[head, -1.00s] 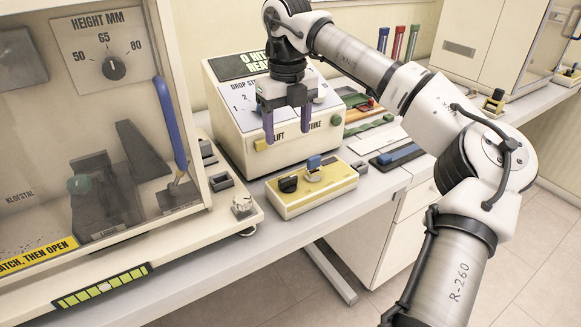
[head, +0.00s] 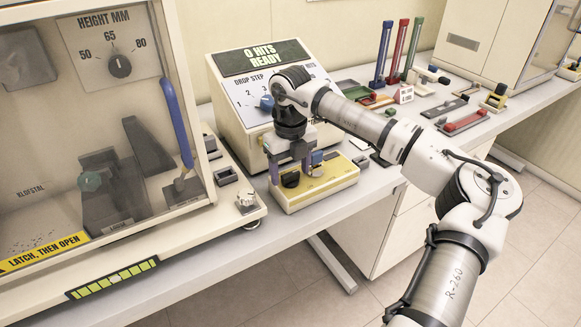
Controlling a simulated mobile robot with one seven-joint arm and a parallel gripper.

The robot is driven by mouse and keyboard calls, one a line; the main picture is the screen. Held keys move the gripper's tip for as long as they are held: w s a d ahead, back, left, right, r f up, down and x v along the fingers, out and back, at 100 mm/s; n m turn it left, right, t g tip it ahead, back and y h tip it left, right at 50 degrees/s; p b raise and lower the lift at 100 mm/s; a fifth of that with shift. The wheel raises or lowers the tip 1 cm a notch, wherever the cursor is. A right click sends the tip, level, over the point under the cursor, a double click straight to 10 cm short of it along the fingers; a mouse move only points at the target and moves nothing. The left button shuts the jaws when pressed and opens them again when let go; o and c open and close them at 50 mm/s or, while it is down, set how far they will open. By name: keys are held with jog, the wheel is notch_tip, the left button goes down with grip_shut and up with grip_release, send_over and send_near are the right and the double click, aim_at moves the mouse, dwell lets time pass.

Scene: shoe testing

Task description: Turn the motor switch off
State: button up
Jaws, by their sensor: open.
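A yellow-topped control box (head: 335,180) stands on the bench by the front edge. It carries a black switch or knob (head: 290,180) on its left and a blue lever (head: 317,157) near its middle. No label on it is readable, so I cannot tell which control is the motor switch. My gripper (head: 291,174) points down at the left part of the box. Its two purple fingers are apart, one on each side of the black switch in the picture. Whether they touch it cannot be told. The gripper hides the back left of the box.
A tester console (head: 262,88) reading "0 HITS READY" stands right behind the box, close to my gripper. A clear-fronted cabinet with a blue handle (head: 176,125) is at left.

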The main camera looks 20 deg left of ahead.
jog(key=c, duration=1)
jog(key=n+b, duration=0.2)
jog(key=n, duration=0.1)
jog(key=shift+f+n+b, duration=0.1)
jog(key=shift+n+b, duration=0.2)
jog(key=n+b, duration=0.1)
jog(key=n, duration=0.4)
jog(key=shift+b, duration=0.3)
jog(key=n, duration=0.5)
jog(key=shift+n, duration=2.2)
